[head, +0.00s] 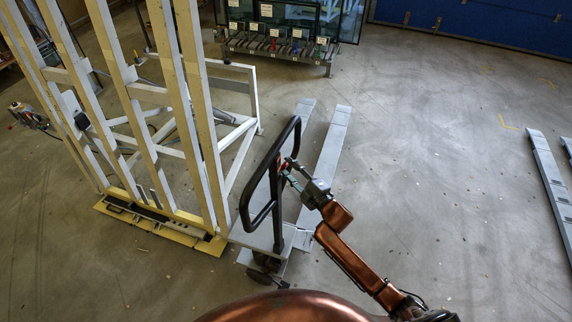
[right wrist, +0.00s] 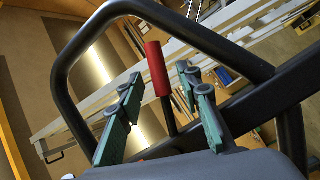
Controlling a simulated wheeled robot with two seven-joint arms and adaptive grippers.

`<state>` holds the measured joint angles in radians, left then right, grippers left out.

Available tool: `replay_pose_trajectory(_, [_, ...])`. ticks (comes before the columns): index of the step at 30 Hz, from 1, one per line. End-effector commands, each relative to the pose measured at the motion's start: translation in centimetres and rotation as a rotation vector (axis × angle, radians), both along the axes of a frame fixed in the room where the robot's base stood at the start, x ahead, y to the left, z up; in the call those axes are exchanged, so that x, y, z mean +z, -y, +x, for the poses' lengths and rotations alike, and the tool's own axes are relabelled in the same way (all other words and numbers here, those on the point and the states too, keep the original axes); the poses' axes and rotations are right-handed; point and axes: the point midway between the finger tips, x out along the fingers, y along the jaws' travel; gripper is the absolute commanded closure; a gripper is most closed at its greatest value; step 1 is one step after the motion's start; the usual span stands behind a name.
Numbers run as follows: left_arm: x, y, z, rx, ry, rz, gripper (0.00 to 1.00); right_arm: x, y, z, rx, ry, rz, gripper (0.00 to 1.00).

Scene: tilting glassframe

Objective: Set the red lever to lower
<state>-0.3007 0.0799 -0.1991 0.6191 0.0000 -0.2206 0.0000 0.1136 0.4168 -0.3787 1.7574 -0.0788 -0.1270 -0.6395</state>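The red lever (right wrist: 157,68) stands inside the black loop handle (right wrist: 78,55) of a pallet truck in the right wrist view. It has a red grip on a dark stem. My right gripper (right wrist: 158,84) is open, with its green fingers on either side of the lever in the picture and a gap on both sides. I cannot tell how deep the lever sits between them. In the head view my right gripper (head: 289,172) is at the right side of the black handle (head: 262,185), and only a bit of red shows there. My left gripper is not in view.
The pallet truck's grey forks (head: 328,150) point away from me. A white and yellow glass frame rack (head: 185,110) stands close on the left. A stand with labelled items (head: 278,45) is at the back. The floor to the right (head: 440,150) is mostly clear.

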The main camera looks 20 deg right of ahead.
Motion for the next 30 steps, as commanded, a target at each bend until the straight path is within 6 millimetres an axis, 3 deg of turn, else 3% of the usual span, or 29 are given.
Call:
replay_pose_trajectory(6, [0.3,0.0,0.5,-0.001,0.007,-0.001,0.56,0.0,-0.8,1.8,0.0,0.0,0.001,0.68])
replay_pose_trajectory(15, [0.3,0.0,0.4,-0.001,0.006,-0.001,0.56,-0.1,-0.8,2.0,0.0,-0.002,0.0,0.68])
replay_pose_trajectory(30, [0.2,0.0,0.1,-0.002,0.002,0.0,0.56,-0.1,-0.8,2.0,0.0,-0.002,0.0,1.0])
